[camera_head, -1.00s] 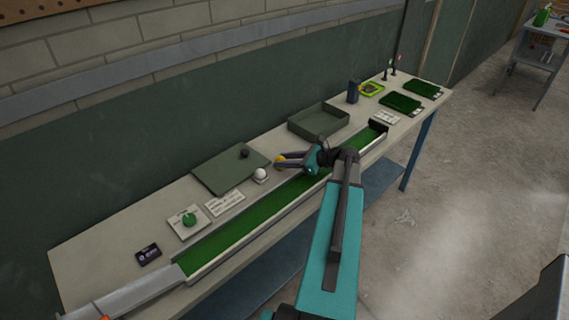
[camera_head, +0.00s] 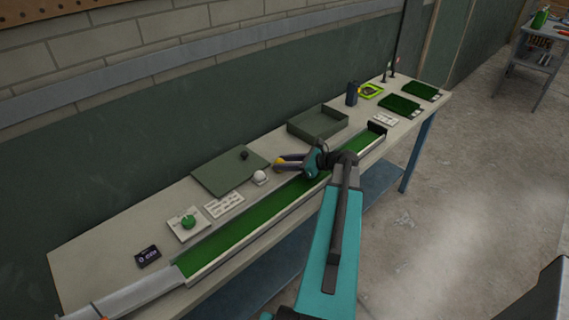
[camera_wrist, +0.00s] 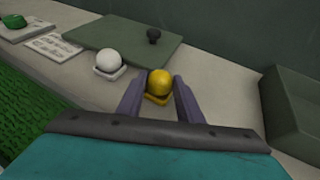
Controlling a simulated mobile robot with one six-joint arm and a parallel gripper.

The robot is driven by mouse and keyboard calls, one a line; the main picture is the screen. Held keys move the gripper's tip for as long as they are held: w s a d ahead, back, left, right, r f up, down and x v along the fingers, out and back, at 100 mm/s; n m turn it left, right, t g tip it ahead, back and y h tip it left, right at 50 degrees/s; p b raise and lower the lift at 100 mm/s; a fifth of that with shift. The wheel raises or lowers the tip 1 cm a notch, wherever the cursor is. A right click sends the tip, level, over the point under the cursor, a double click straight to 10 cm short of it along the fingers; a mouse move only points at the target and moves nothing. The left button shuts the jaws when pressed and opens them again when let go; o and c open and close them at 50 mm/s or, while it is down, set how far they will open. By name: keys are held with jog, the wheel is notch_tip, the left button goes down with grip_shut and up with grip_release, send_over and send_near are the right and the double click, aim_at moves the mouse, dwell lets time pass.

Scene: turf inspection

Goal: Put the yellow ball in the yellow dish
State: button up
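The yellow ball (camera_wrist: 159,83) sits on the small square yellow dish (camera_wrist: 157,99) in the wrist view. Part of the dish's edge shows below the ball. In the head view the yellow ball (camera_head: 279,162) shows at my fingertips, and the dish cannot be made out there. My gripper (camera_wrist: 158,88) is open, with one finger on each side of the ball and a visible gap on both sides. It is low over the table.
A white ball (camera_wrist: 108,60) on a white dish stands left of the yellow one. A green-grey board (camera_head: 212,177) with a dark knob lies behind. A tray (camera_head: 300,129) stands to the right. The green turf channel (camera_head: 240,232) runs along the front.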

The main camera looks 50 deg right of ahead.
jog(key=o, duration=0.3)
jog(key=shift+s+a+f+g, duration=0.1)
jog(key=shift+f+g, duration=0.2)
jog(key=shift+f, duration=0.35)
jog(key=shift+a, duration=0.15)
jog(key=shift+r, duration=0.6)
jog(key=b+v, duration=0.1)
jog(key=v, duration=0.5)
jog(key=b+v, duration=0.1)
jog(key=v, duration=0.5)
jog(key=shift+d+r, duration=0.1)
jog(key=shift+d, duration=0.15)
